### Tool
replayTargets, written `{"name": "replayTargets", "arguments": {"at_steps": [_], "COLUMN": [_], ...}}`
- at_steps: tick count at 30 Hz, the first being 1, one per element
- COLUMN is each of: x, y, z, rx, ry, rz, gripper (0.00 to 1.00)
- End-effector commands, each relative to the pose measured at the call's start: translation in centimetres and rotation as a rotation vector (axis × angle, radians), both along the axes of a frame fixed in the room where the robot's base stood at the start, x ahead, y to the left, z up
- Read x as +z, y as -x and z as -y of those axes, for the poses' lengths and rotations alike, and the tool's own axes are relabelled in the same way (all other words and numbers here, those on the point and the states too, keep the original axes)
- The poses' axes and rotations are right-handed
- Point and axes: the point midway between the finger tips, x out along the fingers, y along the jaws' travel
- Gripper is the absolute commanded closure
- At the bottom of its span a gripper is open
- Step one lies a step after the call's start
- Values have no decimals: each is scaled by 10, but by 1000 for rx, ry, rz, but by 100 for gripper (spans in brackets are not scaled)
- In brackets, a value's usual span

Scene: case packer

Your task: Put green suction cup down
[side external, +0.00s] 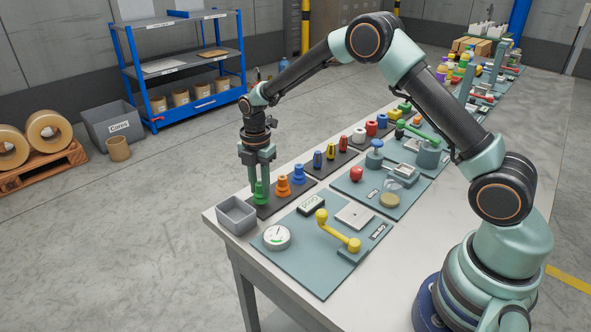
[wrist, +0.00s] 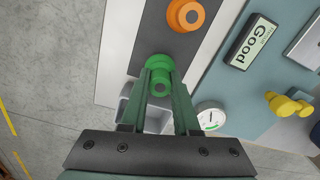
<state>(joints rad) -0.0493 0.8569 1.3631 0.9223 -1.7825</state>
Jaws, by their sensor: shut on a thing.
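The green suction cup (side external: 261,192) is upright at the near left end of a dark strip (side external: 263,211) on the table. It also shows in the wrist view (wrist: 160,63), between my fingertips. My gripper (side external: 258,172) is above it, pointing down, with its jaws shut on the cup. In the wrist view the two green fingers (wrist: 160,84) close on its sides. The cup's base looks at or just above the strip; I cannot tell whether it touches. An orange suction cup (side external: 283,188) and a blue one (side external: 298,175) stand beside it on the same strip.
A grey open bin (side external: 237,213) stands at the table's near left corner. A teal panel with a round gauge (side external: 277,237), a "Good" display (side external: 311,205) and a yellow lever (side external: 337,230) lies to the right. More coloured parts stand on strips farther back.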

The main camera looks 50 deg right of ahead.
Motion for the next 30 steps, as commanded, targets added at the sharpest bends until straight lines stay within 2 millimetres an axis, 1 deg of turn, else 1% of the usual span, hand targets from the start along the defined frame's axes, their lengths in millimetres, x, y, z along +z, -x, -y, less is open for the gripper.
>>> {"name": "replayTargets", "arguments": {"at_steps": [1,3,11,15,16,17,18,26,30], "x": [-8,-14,-15,-19,-18,-18,-18,-18,-12], "y": [0,0,0,0,0,0,0,0,-1], "z": [0,0,0,0,0,0,0,0,0], "rx": [0,0,0,0,0,0,0,0,0], "ry": [1,0,0,0,0,0,0,0,0], "rz": [-2,-1,1,1,1,1,1,1,2], "gripper": [100,100,100,100,59,48,41,41,41]}}
